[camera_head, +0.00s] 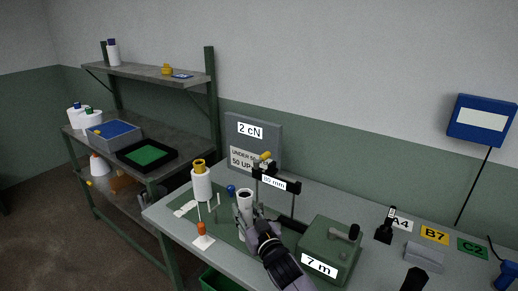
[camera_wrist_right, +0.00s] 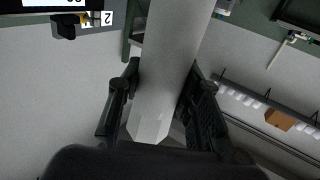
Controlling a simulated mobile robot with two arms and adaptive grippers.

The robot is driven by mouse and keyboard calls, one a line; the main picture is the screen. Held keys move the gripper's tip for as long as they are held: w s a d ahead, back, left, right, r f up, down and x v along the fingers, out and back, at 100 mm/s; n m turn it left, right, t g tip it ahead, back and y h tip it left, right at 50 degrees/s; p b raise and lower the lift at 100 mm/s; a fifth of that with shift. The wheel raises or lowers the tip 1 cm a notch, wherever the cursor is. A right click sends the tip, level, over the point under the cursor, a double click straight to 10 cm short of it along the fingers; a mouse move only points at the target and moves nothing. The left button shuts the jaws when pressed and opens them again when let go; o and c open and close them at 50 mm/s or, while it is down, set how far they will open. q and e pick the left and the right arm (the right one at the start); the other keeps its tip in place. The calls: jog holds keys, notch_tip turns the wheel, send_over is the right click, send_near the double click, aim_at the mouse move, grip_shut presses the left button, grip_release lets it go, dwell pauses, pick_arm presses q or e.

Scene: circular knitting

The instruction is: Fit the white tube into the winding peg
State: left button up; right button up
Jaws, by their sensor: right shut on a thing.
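The white tube (camera_head: 246,202) stands roughly upright in my right gripper (camera_head: 248,214), with its open dark mouth facing up in the head view. In the right wrist view the tube (camera_wrist_right: 165,70) runs from the top edge down between both fingers, and my right gripper (camera_wrist_right: 155,95) is shut on it. Thin upright pegs (camera_head: 217,201) stand on the green mat (camera_head: 222,226), left of the tube and apart from it. I cannot tell which one is the winding peg. The far end of the tube is outside the wrist view. My left gripper is not in view.
A white cone with a yellow top (camera_head: 201,185) and an orange-tipped piece (camera_head: 202,231) stand left of the gripper. A green box marked 7 m (camera_head: 330,247) is close on the right. A frame marked 10 mm (camera_head: 275,182) stands behind.

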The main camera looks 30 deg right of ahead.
jog(key=w+d+r+m+h+p, duration=0.1)
jog(key=w+d+r+h+p, duration=0.1)
jog(key=w+d+r, duration=0.6)
notch_tip(320, 180, up, 2)
jog(key=d, duration=0.2)
jog(key=shift+d+r+m, duration=0.2)
jog(key=shift+d+m, duration=0.1)
jog(key=shift+w, duration=0.1)
notch_tip(320, 180, down, 7)
jog(key=b, duration=0.3)
jog(key=shift+r+b, duration=0.15)
jog(key=shift+b, duration=0.25)
jog(key=shift+f+b, duration=0.85)
jog(key=shift+f, duration=1.5)
dwell(3.1)
